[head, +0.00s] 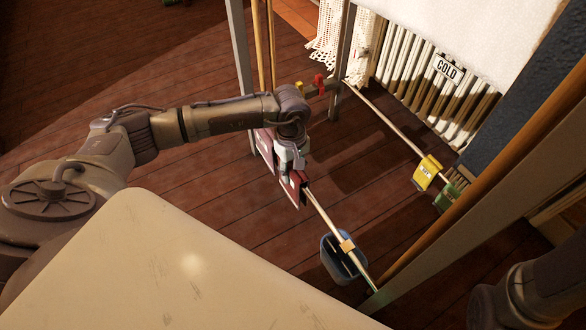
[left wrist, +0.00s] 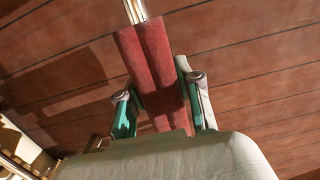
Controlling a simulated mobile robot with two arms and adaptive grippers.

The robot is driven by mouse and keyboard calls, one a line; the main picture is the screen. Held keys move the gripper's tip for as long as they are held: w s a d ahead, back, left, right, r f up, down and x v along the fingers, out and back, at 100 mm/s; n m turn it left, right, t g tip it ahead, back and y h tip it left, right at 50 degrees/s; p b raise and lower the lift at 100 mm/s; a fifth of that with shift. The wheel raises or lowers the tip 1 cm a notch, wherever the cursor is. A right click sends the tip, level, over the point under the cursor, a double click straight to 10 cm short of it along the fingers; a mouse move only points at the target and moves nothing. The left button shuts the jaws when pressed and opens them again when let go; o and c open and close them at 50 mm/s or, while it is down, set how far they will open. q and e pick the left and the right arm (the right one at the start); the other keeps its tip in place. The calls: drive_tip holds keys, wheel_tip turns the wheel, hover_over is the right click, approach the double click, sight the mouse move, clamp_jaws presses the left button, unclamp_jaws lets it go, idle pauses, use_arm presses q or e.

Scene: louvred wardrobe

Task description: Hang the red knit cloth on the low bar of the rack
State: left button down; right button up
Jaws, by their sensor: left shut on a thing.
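The red knit cloth (head: 296,190) is at the near low bar (head: 322,215) of the rack. My left gripper (head: 290,168) is over the bar and shut on the cloth. Dark red cloth shows on both sides of the gripper in the head view. In the left wrist view, the cloth (left wrist: 150,62) shows as two long folds side by side, between the fingers of my left gripper (left wrist: 163,108). The bar (left wrist: 135,10) comes out from the cloth's far end. The wrist housing hides the cloth's near end. My right gripper is out of view.
A blue container (head: 340,262) and a tan clip are at the bar's near end. A second low bar (head: 390,128) carries a yellow tag (head: 427,172). Rack posts (head: 239,50) stand behind my arm. A pale tabletop (head: 170,265) fills the front; a radiator (head: 412,72) stands behind.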

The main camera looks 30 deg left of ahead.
use_arm(q)
drive_tip(key=shift+f, duration=0.35)
drive_tip(key=c, duration=0.7)
unclamp_jaws()
